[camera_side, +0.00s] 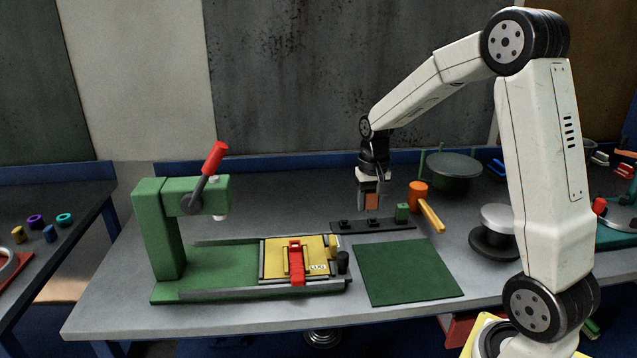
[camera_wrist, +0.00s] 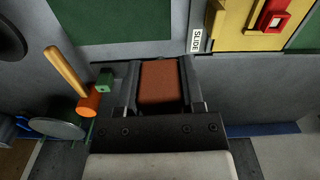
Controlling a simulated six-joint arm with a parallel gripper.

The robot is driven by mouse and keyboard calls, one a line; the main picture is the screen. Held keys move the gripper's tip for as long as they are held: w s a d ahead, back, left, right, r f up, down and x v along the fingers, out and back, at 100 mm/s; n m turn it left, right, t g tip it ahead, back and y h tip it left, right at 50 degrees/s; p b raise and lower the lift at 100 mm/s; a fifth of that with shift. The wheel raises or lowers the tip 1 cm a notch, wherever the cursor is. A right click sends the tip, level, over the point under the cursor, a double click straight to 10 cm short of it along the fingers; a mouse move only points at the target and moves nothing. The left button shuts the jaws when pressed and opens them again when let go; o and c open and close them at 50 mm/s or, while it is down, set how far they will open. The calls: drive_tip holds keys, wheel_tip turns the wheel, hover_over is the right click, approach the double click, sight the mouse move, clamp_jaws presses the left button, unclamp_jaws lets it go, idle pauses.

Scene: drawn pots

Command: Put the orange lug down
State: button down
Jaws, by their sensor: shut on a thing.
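The orange lug (camera_side: 371,202), a brownish-orange block, is between the jaws of my gripper (camera_side: 369,207). In the wrist view the lug (camera_wrist: 160,84) fills the gap between the two fingers of my gripper (camera_wrist: 161,72). I cannot tell how large the gap beneath the lug is. In the wrist view the green block (camera_wrist: 104,81) is left of my gripper.
An orange-headed mallet (camera_side: 419,192) lies right of the strip. A green mat (camera_side: 408,272) lies bare in front. A green press (camera_side: 160,230) with a red lever stands left, with a yellow plate (camera_side: 271,262) and red clamp (camera_side: 296,262) on its base.

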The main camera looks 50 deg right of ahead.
drive_tip(key=s+a+r+n, duration=0.1)
drive_tip(key=a+r+n, duration=0.25)
drive_tip(key=a, duration=0.95)
hover_over(296, 250)
drive_tip(key=f, duration=0.7)
drive_tip(key=shift+s+d+f, duration=0.25)
drive_tip(key=shift+s+f, duration=0.05)
drive_tip(key=shift+w+f, duration=0.35)
drive_tip(key=shift+w+d+f, duration=0.1)
drive_tip(key=shift+w+f, duration=0.05)
drive_tip(key=shift+f, duration=0.1)
drive_tip(key=shift+w+f, duration=0.1)
drive_tip(key=shift+f, duration=1.5)
drive_tip(key=shift+f, duration=0.1)
